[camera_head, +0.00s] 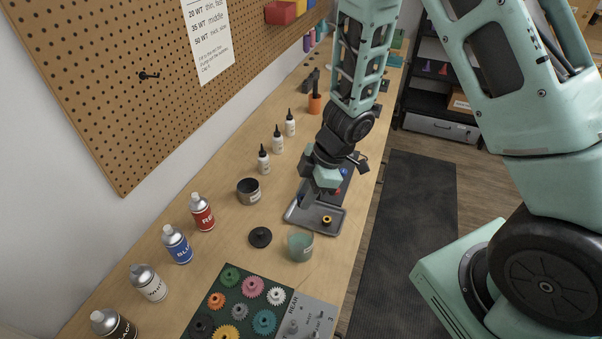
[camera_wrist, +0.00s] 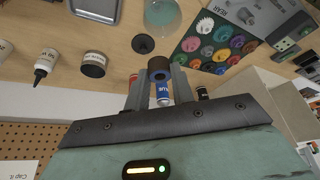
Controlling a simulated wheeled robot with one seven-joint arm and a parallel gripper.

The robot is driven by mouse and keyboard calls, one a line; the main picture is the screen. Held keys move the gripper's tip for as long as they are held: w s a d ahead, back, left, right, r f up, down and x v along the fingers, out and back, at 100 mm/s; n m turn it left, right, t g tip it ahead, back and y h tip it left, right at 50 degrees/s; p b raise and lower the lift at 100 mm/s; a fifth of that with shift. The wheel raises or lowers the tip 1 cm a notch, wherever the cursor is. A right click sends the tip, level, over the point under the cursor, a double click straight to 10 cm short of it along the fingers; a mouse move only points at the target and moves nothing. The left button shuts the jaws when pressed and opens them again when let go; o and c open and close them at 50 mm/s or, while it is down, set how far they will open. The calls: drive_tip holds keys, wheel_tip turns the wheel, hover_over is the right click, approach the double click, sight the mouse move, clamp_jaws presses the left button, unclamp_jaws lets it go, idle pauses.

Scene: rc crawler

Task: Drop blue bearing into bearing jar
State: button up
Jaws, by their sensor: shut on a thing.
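My gripper (camera_wrist: 158,82) is shut on a small dark ring, the blue bearing (camera_wrist: 160,67), held between the fingertips; its colour looks dark blue to black. In the head view my gripper (camera_head: 307,192) is above the grey tray (camera_head: 298,221), with the bearing not clearly visible. A clear open jar with teal liquid (camera_head: 300,246) stands in front of the tray; it also shows at the top of the wrist view (camera_wrist: 162,14). A black lid (camera_head: 260,237) lies beside it. The bearing is apart from the jar.
A yellow-and-black ring (camera_head: 327,219) lies in the tray. A gear board (camera_head: 243,306) lies in front. The pegboard (camera_head: 110,90) borders the workbench.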

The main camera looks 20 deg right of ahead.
wheel_tip(320, 180, down, 6)
drive_tip(key=b, duration=0.7)
drive_tip(key=o, duration=1)
drive_tip(key=shift+o, duration=0.2)
drive_tip(key=shift+r, duration=0.1)
drive_tip(key=p+v, duration=0.4)
drive_tip(key=v, duration=1.3)
drive_tip(key=shift+r+p, duration=0.2)
drive_tip(key=shift+p, duration=0.1)
